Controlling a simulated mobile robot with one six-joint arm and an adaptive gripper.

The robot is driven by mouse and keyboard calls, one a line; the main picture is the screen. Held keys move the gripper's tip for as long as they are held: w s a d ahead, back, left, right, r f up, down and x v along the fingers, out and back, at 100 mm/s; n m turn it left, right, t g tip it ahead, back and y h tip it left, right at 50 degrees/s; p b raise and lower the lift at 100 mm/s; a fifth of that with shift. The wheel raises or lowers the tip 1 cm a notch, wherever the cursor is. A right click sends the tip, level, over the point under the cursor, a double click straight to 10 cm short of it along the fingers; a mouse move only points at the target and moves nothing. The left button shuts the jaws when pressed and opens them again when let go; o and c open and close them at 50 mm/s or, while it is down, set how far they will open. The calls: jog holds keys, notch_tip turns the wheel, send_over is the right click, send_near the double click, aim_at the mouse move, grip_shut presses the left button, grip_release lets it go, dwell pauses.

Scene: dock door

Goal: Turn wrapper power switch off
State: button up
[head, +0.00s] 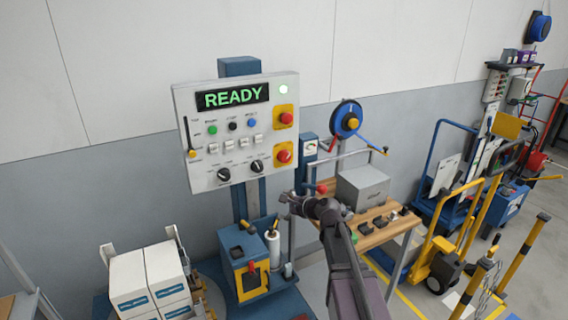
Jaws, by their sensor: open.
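The wrapper control panel (236,131) is a pale box on a blue post, with a lit display (232,98) reading READY in green. A lit pale-green lamp (284,90) is at its top right. On its right side a red button (286,118) on yellow sits above a red knob (283,156) on a yellow plate. Their labels are too small to read, so I cannot tell for certain which is the power switch. My gripper (284,199) is below and slightly right of the panel, apart from it, open and apparently empty. Its fingers are small and dark here.
Two black knobs (257,166), small white switches and a slider lever (191,152) share the panel. A blue-and-yellow carriage (246,262) stands below. White cartons (150,280) are at lower left. A wooden bench (375,238) with a grey box (362,188) is right of my gripper.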

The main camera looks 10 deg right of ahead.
jog(key=w+d+r+m+t, duration=0.3)
jog(key=w+m, duration=0.2)
jog(key=m, duration=0.1)
jog(key=m+t+h+b, duration=0.2)
jog(key=m+t+h, duration=0.1)
jog(key=m, duration=0.5)
send_near(286, 159)
jog(key=v, duration=0.3)
jog(key=shift+s+d+f, duration=0.1)
jog(key=shift+d+f, duration=0.05)
jog(key=x, duration=1.4)
jog(key=shift+s, duration=0.1)
jog(key=shift+r, duration=0.2)
